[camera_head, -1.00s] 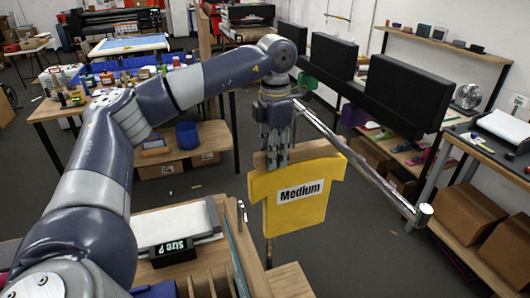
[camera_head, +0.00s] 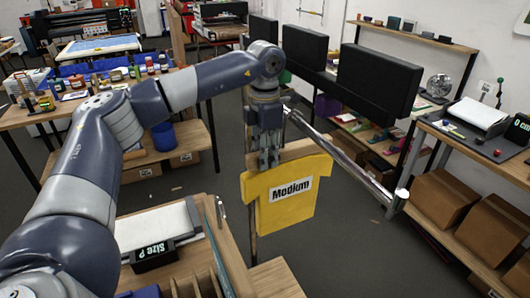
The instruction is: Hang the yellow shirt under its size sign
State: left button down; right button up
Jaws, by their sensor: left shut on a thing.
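The yellow shirt (camera_head: 286,213) hangs upright in the middle of the head view, with a white label reading "Medium" on its chest. A wooden hanger piece (camera_head: 310,149) shows at its top. My left gripper (camera_head: 268,163) is shut on this top part and holds the shirt in the air. A metal rail (camera_head: 345,158) runs behind and to the right of the shirt; whether they touch is not clear. Black sign panels (camera_head: 378,80) stand above and beyond the rail, with no lettering visible on the sides I see. My right gripper is out of view.
Shelves with cardboard boxes (camera_head: 446,206) stand at the right. Open grey floor (camera_head: 345,262) lies below the rail.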

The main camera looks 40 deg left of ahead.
pick_arm(q)
jog(key=c, duration=1.2)
grip_release()
